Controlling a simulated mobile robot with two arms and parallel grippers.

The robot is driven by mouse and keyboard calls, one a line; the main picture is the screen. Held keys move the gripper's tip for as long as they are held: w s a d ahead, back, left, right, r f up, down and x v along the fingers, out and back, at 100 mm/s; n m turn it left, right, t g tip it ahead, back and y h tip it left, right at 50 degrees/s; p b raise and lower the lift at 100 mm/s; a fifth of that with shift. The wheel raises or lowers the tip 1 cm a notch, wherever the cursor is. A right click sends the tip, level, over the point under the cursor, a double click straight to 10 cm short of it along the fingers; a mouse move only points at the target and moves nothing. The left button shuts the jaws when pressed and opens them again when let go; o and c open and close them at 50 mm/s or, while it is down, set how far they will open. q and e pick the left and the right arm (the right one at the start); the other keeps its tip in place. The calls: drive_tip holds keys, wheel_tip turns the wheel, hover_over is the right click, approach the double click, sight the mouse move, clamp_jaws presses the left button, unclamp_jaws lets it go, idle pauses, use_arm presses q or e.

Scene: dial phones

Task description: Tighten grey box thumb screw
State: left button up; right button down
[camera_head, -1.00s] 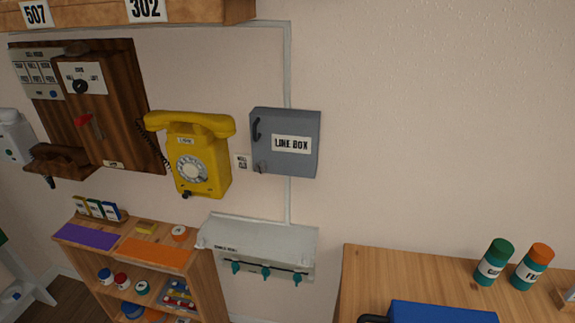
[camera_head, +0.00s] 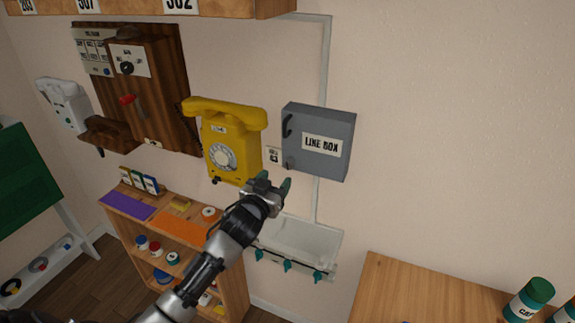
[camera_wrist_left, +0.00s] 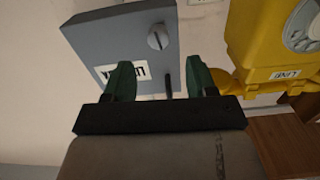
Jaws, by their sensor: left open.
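The grey line box (camera_head: 334,165) hangs on the wall right of the yellow dial phone (camera_head: 245,118). Its dark handle (camera_head: 288,126) is at the upper left of the door and the thumb screw (camera_head: 290,163) at the lower left. My left gripper (camera_head: 275,181) is open and empty, just below and left of the box in the head view. In the left wrist view the box appears upside down; the slotted round thumb screw (camera_wrist_left: 157,37) shows beyond the open fingers (camera_wrist_left: 160,66), apart from them. My right gripper is not in view.
A pale tray (camera_head: 310,238) with several teal knobs is on the wall below the box. A wooden shelf (camera_head: 236,262) stands at lower left, and a wooden table (camera_head: 410,295) with bottles (camera_head: 527,300) at lower right. The wall right of the box is bare.

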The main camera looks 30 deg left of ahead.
sight(287, 166)
use_arm(q)
drive_tip(key=w+p, duration=0.1)
drive_tip(key=w, duration=0.6)
drive_tip(key=shift+a, duration=0.1)
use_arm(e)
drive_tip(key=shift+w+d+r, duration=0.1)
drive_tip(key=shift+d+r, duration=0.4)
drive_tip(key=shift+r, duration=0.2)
use_arm(q)
drive_tip(key=c, duration=0.9)
drive_tip(key=shift+c, duration=0.2)
